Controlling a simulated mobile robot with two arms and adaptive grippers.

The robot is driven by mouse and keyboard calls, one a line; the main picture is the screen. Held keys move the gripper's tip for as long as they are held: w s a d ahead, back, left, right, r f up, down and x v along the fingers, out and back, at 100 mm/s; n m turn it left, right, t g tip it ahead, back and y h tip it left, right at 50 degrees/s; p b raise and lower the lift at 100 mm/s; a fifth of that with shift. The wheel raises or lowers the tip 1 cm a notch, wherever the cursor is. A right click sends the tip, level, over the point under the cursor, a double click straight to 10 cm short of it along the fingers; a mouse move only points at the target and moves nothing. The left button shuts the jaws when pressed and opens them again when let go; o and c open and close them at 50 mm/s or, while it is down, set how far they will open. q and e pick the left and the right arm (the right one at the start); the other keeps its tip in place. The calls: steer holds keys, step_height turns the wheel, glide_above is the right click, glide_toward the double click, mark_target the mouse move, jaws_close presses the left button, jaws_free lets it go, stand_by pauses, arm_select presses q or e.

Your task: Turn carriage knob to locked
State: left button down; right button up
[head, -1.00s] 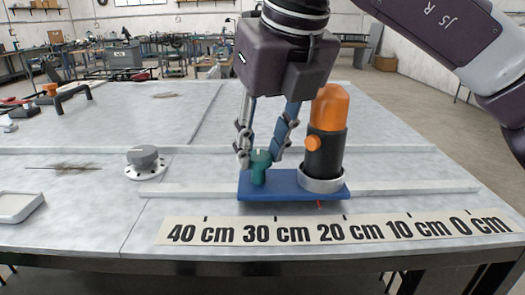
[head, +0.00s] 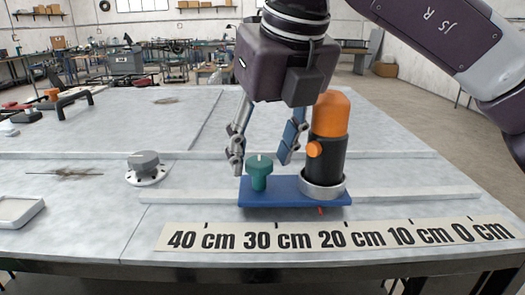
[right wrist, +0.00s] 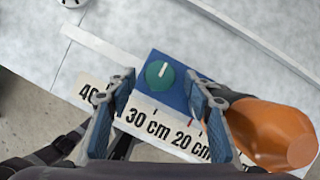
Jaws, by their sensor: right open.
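The blue carriage plate (head: 285,203) sits on the rail behind the ruler strip. The green knob (head: 258,174) stands upright at the plate's left end. Its white pointer line shows in the right wrist view on the knob (right wrist: 158,76), running roughly along the picture's vertical, slightly tilted. My right gripper (head: 262,158) is open and empty just above and behind the knob, one finger to each side. In the wrist view the open fingers (right wrist: 160,88) flank the knob with gaps. My left gripper is not in view.
A black cylinder with an orange cap (head: 328,135) and orange side knob stands on the plate's right end, close to my right finger. The ruler strip (head: 335,234) lies in front. A grey dial (head: 145,166) on a white disc stands left, and a tray (head: 18,210) farther left.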

steer(key=v, duration=1.2)
steer(key=shift+d, duration=0.1)
